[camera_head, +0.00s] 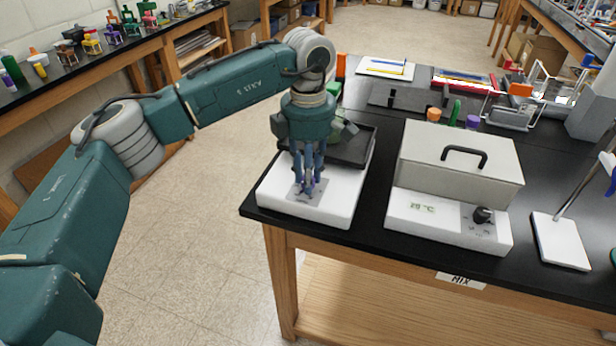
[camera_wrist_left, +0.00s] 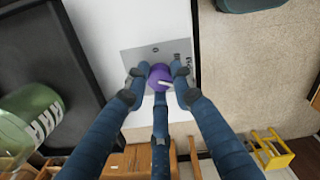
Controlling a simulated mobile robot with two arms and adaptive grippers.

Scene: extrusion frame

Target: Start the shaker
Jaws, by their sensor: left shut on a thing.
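The shaker (camera_head: 335,212) has a white base and a black tray (camera_head: 352,150) on top, and stands at the table's near left corner. In the left wrist view its tray (camera_wrist_left: 45,60) lies to the left and a grey control plate (camera_wrist_left: 136,62) is ahead. My left gripper (camera_head: 309,188) points down over the plate. In the left wrist view its fingers (camera_wrist_left: 160,84) are closed around a purple knob (camera_wrist_left: 159,74) with a pale mark. A green vessel (camera_wrist_left: 28,118) with white marks is on the tray side. My right gripper does not show.
A white heated box (camera_head: 460,170) with a black handle and dial stands right of the shaker. Farther right is a stand with a white base (camera_head: 560,241). Coloured caps and racks fill the table's back. The floor left of the table is clear.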

